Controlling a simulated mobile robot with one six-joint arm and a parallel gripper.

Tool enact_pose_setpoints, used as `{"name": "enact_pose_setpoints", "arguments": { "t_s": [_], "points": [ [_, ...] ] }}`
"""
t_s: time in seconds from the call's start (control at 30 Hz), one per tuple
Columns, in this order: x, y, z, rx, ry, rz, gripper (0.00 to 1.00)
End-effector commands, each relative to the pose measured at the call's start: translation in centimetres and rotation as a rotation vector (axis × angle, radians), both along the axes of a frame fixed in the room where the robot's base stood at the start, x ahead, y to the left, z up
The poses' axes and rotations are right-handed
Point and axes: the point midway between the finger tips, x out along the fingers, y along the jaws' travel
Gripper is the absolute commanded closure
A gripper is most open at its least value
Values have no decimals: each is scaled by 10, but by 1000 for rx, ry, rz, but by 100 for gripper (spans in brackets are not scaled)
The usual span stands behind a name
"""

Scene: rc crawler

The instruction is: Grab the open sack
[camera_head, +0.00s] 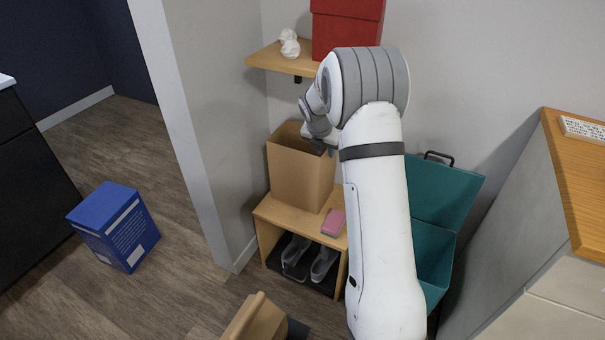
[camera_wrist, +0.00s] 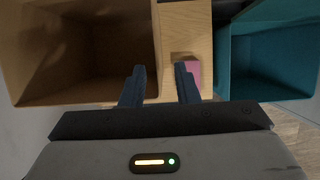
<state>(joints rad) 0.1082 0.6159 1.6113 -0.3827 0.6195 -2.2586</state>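The open sack is a brown, box-shaped paper bag (camera_head: 297,178) standing upright on a small wooden bench, its top open. In the wrist view the sack (camera_wrist: 60,50) fills the upper left, and I look down into its shaded inside. My gripper (camera_head: 326,148) is at the sack's upper right rim in the head view. In the wrist view my gripper (camera_wrist: 161,68) has its two dark fingers apart, with the sack's right wall edge appearing between them. I cannot tell whether either finger touches it.
The wooden bench (camera_head: 265,212) holds a pink item (camera_head: 333,223), with grey shoes (camera_head: 323,263) underneath. A teal lidded bin (camera_head: 435,255) stands to the right. A shelf (camera_head: 280,63) with a red box (camera_head: 346,28) is above. A blue box (camera_head: 115,225) stands on the floor at left.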

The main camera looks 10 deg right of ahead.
Motion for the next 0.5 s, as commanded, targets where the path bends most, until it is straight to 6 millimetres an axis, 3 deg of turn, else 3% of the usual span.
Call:
{"name": "enact_pose_setpoints", "arguments": {
  "t_s": [0.2,0.5],
  "points": [
    [11,-5,-35,1,3,-1,72],
    [13,-7,-39,0,0,0,72]
  ]
}}
